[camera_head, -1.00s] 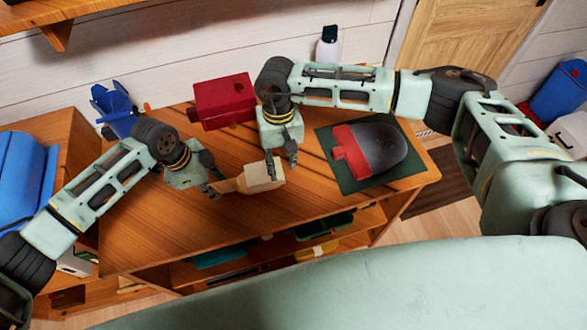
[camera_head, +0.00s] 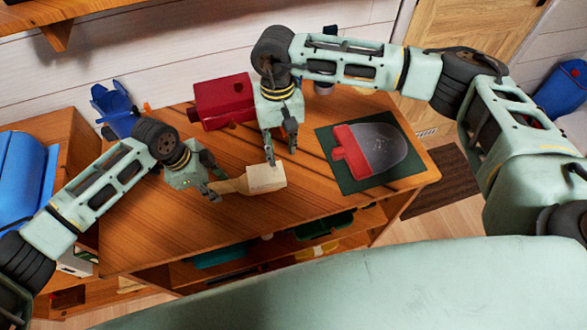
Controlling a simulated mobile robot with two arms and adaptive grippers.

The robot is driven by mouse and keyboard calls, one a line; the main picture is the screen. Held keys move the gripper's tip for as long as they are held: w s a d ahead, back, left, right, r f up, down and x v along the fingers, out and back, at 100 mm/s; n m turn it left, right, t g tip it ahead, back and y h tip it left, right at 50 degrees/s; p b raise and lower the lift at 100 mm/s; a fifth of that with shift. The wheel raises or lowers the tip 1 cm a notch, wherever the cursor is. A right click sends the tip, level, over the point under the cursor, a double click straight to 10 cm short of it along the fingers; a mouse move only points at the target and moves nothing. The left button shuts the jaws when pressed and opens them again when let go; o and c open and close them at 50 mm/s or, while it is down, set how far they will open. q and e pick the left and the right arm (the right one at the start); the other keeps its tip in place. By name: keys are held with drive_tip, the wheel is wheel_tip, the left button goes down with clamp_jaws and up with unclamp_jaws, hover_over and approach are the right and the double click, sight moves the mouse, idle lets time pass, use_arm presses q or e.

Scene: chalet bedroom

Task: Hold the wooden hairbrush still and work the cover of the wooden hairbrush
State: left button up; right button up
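The wooden hairbrush (camera_head: 230,186) is held just above the wooden desk, its handle pointing left. A pale box-like cover (camera_head: 266,179) sits over its head at the right end. My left gripper (camera_head: 212,188) is shut on the handle. My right gripper (camera_head: 281,153) points down just above the cover, its fingers apart with nothing visible between them. The bristles and the inside of the cover are hidden.
A red box (camera_head: 223,101) stands behind on the desk (camera_head: 160,235). A red-handled paddle with a grey head (camera_head: 380,150) lies on a dark green mat (camera_head: 353,184) at right. A blue object (camera_head: 114,108) is at back left. My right arm partly hides a bottle.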

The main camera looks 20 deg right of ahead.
use_arm(q)
drive_tip(key=shift+o, duration=0.6)
drive_tip(key=v, duration=1.2)
